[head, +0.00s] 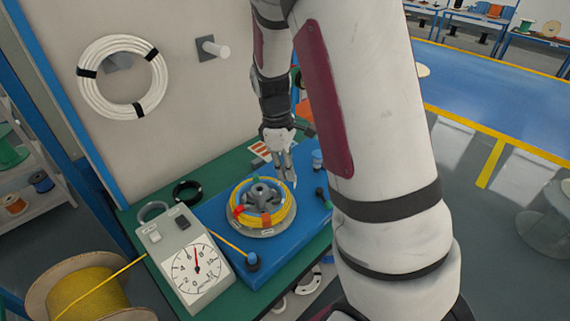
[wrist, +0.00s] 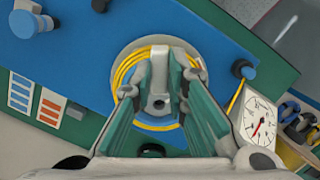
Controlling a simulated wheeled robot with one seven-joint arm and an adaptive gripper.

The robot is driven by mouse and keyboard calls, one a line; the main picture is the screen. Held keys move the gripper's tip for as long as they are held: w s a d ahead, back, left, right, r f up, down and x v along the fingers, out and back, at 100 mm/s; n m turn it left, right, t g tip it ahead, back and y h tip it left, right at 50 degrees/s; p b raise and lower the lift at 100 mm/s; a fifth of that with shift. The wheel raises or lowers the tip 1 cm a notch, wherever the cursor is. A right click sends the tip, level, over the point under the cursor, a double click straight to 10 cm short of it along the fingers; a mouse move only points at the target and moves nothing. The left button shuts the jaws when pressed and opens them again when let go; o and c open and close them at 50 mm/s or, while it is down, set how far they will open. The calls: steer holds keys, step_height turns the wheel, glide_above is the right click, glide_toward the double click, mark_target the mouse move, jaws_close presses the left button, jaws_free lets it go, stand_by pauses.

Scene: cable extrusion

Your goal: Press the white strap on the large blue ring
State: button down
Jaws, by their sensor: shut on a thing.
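My gripper (head: 288,180) points down over the back right part of the winding reel. It is shut on a small pale piece (wrist: 158,82), which looks like the white strap; the fingers hide its edges. The reel holds a coil of yellow cable (head: 245,216) with red and orange straps on it, around a grey hub (head: 264,191). In the wrist view, the yellow cable (wrist: 128,68) curves around behind my fingers, with a blue patch below. I cannot make out a separate large blue ring. Whether the pale piece touches the coil is unclear.
The reel stands on a blue board (head: 285,246) on a green bench. A dial gauge (head: 196,268) and a dark blue post (head: 252,262) stand at the front. A yellow spool (head: 85,296) is at lower left. A white cable coil (head: 88,99) hangs on the wall.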

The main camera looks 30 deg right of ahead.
steer(key=b, duration=0.3)
glide_above(288, 199)
steer(key=shift+w+a+f, duration=0.1)
steer(key=shift+f, duration=2.8)
steer(key=shift+f, duration=0.15)
steer(key=shift+f+b, duration=0.75)
steer(key=shift+f, duration=0.6)
steer(key=shift+f, duration=0.55)
steer(key=c, duration=1.5)
jaws_free()
steer(key=shift+r, duration=0.1)
steer(key=shift+r+p, duration=2.25)
steer(key=shift+r, duration=1.7)
